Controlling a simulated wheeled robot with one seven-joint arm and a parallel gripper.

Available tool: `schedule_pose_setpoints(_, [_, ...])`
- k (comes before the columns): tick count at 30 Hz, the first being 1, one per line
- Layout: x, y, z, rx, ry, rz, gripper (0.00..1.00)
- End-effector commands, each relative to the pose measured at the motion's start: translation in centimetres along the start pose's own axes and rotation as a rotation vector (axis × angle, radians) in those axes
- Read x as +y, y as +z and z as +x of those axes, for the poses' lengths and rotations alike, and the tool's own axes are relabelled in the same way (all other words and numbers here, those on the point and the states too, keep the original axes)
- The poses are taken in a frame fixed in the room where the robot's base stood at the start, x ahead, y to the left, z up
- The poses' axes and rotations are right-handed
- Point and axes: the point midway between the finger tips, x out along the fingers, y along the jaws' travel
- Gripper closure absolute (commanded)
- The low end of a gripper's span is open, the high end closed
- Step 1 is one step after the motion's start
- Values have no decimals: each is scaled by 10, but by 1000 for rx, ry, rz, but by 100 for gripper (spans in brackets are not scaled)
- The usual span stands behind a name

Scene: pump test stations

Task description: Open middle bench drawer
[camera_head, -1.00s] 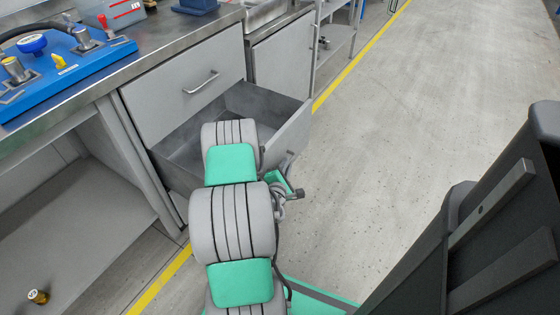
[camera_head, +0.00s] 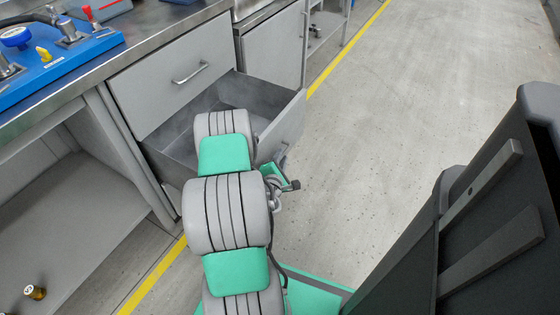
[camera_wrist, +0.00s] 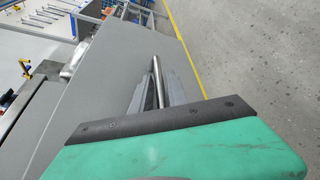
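The middle bench drawer (camera_head: 180,160) stands pulled well out below a closed top drawer (camera_head: 165,92), and its visible inside is empty. Its grey front panel (camera_head: 283,128) shows edge-on in the head view, partly behind my arm, and fills much of the wrist view (camera_wrist: 105,85). My gripper (camera_wrist: 160,88) is at the outer side of this front. Its grey fingers lie on both sides of the metal bar handle (camera_wrist: 157,70) and appear closed on it. In the head view my arm hides the gripper and handle.
The bench top (camera_head: 120,60) carries a blue pump test board (camera_head: 62,62). An open shelf (camera_head: 75,225) with a small brass part (camera_head: 35,292) is at the left. A grey cabinet (camera_head: 272,50) stands beyond the drawer. The floor (camera_head: 370,130) to the right is clear.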

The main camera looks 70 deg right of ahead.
Motion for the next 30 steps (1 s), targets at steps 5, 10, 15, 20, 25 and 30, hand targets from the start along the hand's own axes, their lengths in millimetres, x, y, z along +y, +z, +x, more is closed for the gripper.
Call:
schedule_pose_setpoints(5, [0,-2,-29,4,2,-4,80])
schedule_pose_setpoints(10, [0,-2,-60,4,1,-3,80])
schedule_pose_setpoints(15, [0,0,-74,1,1,-1,80])
schedule_pose_setpoints(20, [0,0,-74,0,1,-1,80])
schedule_pose_setpoints(25, [0,0,-74,0,0,-1,80])
schedule_pose_setpoints(30, [0,0,-74,0,0,-1,80])
